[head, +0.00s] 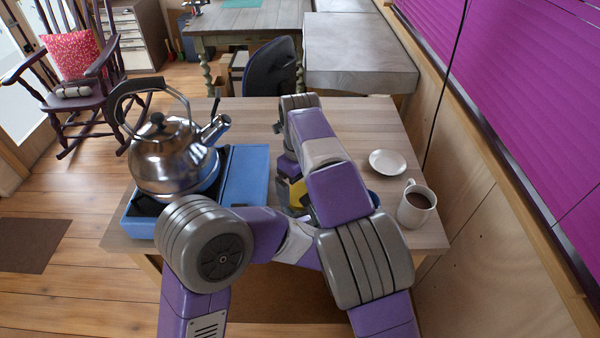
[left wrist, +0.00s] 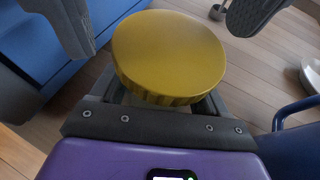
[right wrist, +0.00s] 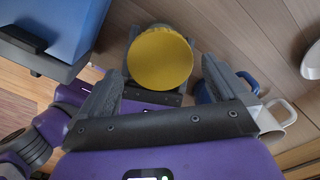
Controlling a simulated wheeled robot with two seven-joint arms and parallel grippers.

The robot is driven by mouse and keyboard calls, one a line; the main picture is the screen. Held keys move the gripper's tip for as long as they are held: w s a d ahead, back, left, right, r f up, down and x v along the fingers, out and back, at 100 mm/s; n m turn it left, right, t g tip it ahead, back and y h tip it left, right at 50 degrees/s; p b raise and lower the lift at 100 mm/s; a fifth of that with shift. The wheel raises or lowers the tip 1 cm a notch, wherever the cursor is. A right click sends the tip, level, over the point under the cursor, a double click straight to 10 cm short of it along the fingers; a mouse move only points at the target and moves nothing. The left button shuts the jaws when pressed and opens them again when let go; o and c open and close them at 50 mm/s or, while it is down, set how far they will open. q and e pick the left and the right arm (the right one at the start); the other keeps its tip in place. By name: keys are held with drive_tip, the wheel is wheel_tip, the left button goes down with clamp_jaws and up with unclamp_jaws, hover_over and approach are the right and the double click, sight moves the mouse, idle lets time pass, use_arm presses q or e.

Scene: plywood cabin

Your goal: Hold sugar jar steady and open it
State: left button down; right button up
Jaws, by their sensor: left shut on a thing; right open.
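The sugar jar shows mainly as its round gold-yellow lid (left wrist: 170,55), which is on top and hides the body below. In the right wrist view the lid (right wrist: 160,58) appears between my right fingertips. In the head view only a yellow patch (head: 297,194) shows behind my arms. My left gripper (left wrist: 165,100) is shut on the jar below the lid; its fingertips are mostly hidden. My right gripper (right wrist: 163,84) is open and empty, with a finger on each side of the lid in view and gaps between. It is largely hidden behind my arm in the head view.
A steel kettle (head: 172,155) stands on a blue camp stove (head: 246,172) left of the jar. To the right are a blue mug (right wrist: 240,82), a white mug of dark drink (head: 416,207) and a white saucer (head: 387,162). The table's far part (head: 240,112) is clear.

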drive_tip(key=shift+f, duration=1)
drive_tip(key=c, duration=1)
drive_tip(key=shift+n, duration=1.7)
drive_tip(key=o, duration=1)
